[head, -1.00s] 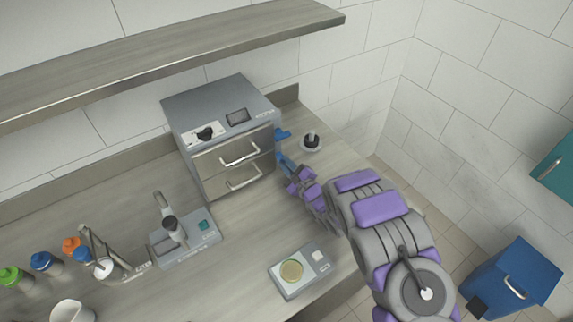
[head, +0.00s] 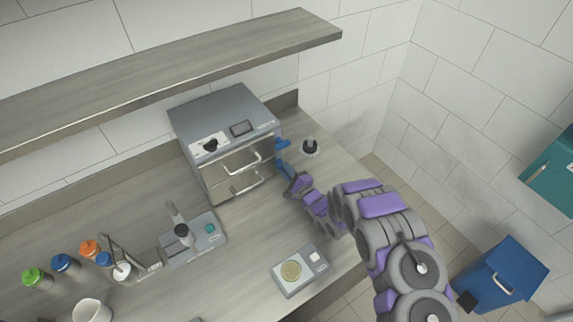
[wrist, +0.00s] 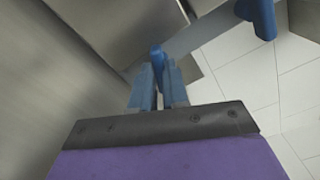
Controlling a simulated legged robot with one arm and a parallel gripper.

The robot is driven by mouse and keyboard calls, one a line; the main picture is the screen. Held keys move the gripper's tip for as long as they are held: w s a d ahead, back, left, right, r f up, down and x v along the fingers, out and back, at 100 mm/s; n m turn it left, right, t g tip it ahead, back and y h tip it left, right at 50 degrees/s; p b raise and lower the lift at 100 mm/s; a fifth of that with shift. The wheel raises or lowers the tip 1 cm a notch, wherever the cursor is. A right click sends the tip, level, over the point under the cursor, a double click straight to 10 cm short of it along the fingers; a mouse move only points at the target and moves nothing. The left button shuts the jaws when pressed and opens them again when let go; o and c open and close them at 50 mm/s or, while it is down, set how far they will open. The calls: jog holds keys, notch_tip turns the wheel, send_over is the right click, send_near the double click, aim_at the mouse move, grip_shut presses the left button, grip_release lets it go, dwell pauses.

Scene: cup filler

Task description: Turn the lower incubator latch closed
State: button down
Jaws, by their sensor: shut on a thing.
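The grey incubator (head: 196,125) stands on the bench against the wall, with two metal-handled fronts. Its blue upper latch (head: 282,144) sticks out at the right edge, and also shows in the wrist view (wrist: 258,16). The blue lower latch (wrist: 157,57) sits between my fingers in the wrist view; its tip shows and the rest is hidden by the fingers. My gripper (wrist: 159,84), with blue fingers, is shut on this latch. In the head view my gripper (head: 285,171) is at the incubator's right side, below the upper latch.
A black-knobbed round item (head: 310,147) stands just right of the incubator. A scale with a dish (head: 299,271) lies near the front edge. A small instrument (head: 193,240) and several capped bottles (head: 67,264) are at left. A shelf (head: 180,62) hangs above.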

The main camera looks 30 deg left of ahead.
jog(key=n, duration=0.1)
jog(key=n+p, duration=0.1)
jog(key=n, duration=0.2)
jog(key=shift+s+f+n+p, duration=0.2)
jog(key=shift+f+n+p, duration=0.1)
jog(key=shift+n+p, duration=0.1)
dwell(0.4)
jog(key=c, duration=1.1)
grip_release()
jog(key=shift+c, duration=0.2)
jog(key=shift+w, duration=0.1)
jog(key=shift+r, duration=0.1)
jog(key=shift+d, duration=0.4)
jog(key=v, duration=1.6)
jog(key=shift+s+d, duration=0.15)
jog(key=shift+s, duration=0.15)
